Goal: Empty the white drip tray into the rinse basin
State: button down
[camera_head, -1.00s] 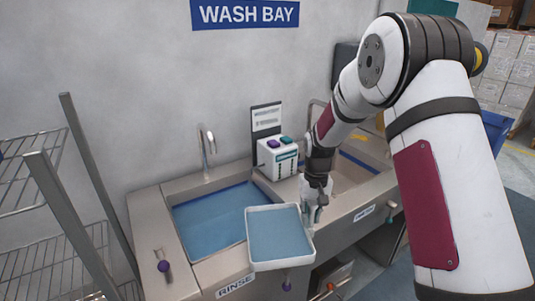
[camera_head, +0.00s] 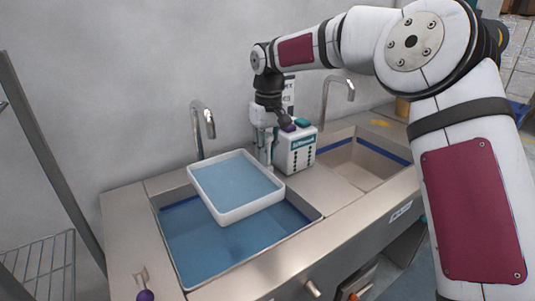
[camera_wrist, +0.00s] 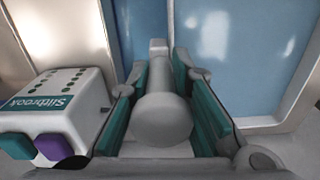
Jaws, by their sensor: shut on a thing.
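The white drip tray (camera_head: 252,209) is a shallow rectangular pan with blue liquid inside. It is held above the rinse basin (camera_head: 180,272), roughly level, and covers part of it. The basin holds darker blue water. My gripper (camera_head: 265,158) is at the tray's back right edge and shut on it. In the wrist view my gripper (camera_wrist: 165,72) shows teal-padded fingers closed around a pale rounded part. The tray's blue inside (camera_wrist: 240,45) fills the right of that view. The exact grip point is partly hidden.
A white dispenser box (camera_head: 297,152) with purple and teal buttons stands close to the right of my gripper; it is also close in the wrist view (camera_wrist: 62,105). A tap (camera_head: 203,125) rises behind the tray. An empty second basin (camera_head: 355,165) lies right. A wire rack (camera_head: 45,265) stands left.

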aim_at(276, 185)
jog(key=shift+s+d+t+p, duration=0.2)
jog(key=shift+s+t+p, duration=0.25)
jog(key=shift+p, duration=0.3)
jog(key=t+p, duration=0.1)
jog(key=f+y+p, duration=0.1)
jog(key=p, duration=0.1)
jog(key=shift+s+d+f+t+y, duration=0.2)
jog(key=shift+s+f+t+y, duration=0.1)
jog(key=shift+s+t, duration=0.1)
jog(key=shift+s+d+f+t+y+p, duration=0.2)
jog(key=shift+f+t+y+p, duration=0.15)
jog(key=shift+f+t+p, duration=0.15)
jog(key=shift+s+d+f+t+y+p, duration=0.1)
jog(key=shift+s+f+t+y+p, duration=0.1)
jog(key=shift+f+t+y+p, duration=0.25)
jog(key=f+t+y+b, duration=0.1)
jog(key=b, duration=0.1)
jog(key=f+t+y+b, duration=0.1)
jog(key=b, duration=0.1)
jog(key=f+t+b, duration=0.2)
jog(key=b, duration=0.1)
jog(key=shift+s+d+y, duration=0.4)
jog(key=t+b, duration=0.1)
jog(key=b, duration=0.1)
jog(key=t+y+b, duration=0.1)
jog(key=shift+s+d+f+b, duration=0.1)
jog(key=shift+s+f+b, duration=0.05)
jog(key=shift+f+b, duration=0.2)
jog(key=shift+b, duration=0.3)
